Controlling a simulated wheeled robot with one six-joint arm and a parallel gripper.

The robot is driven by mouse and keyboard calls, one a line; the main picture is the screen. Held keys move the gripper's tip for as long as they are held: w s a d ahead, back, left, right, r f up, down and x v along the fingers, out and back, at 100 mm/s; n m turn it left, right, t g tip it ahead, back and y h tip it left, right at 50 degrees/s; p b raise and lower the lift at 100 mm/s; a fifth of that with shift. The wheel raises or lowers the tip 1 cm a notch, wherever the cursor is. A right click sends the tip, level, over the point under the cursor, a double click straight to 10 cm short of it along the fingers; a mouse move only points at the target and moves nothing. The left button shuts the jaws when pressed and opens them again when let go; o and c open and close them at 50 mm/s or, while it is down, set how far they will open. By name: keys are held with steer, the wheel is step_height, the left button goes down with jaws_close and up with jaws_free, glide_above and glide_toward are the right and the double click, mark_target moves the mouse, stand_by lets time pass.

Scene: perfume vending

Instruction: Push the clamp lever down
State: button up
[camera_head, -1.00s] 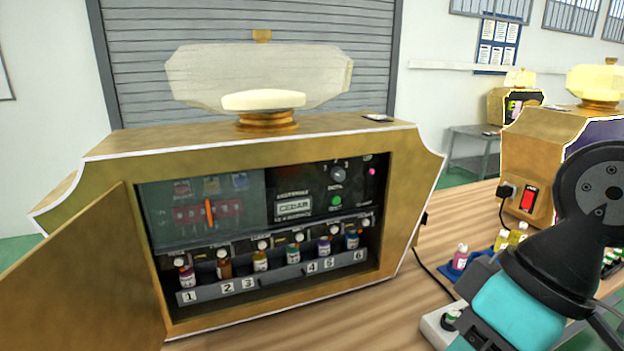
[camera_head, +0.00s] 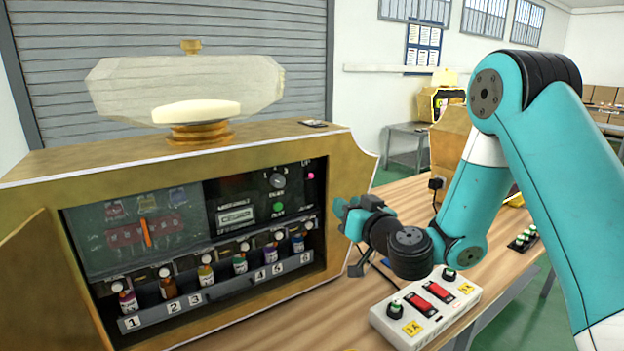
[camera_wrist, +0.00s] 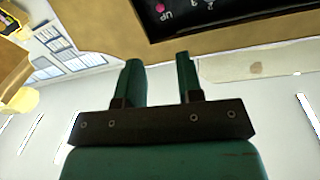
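The gold perfume machine (camera_head: 350,160) stands open at the front. Inside, an upright orange stick-like piece (camera_head: 146,232) shows on the dark left panel; I cannot tell whether it is the clamp lever. A row of small bottles (camera_head: 205,276) stands below in a numbered rack (camera_head: 218,290), under dark holders with white round knobs. No part is clearly the clamp lever. My gripper (camera_head: 352,217) is just right of the machine's front opening, apart from the bottles. In the wrist view, my gripper (camera_wrist: 161,75) has its two fingers apart with nothing between them.
A white power strip (camera_head: 425,308) with red switches lies on the wooden table (camera_head: 330,310) below my arm. The machine's open door (camera_head: 35,290) is at the far left. A second gold machine (camera_head: 450,135) stands behind my arm.

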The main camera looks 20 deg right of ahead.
steer(key=w+p, duration=0.1)
steer(key=p, duration=1.8)
glide_toward(306, 180)
steer(key=r+x, duration=0.1)
steer(key=x, duration=0.6)
steer(key=shift+r, duration=0.15)
steer(key=shift+d, duration=0.15)
jaws_close()
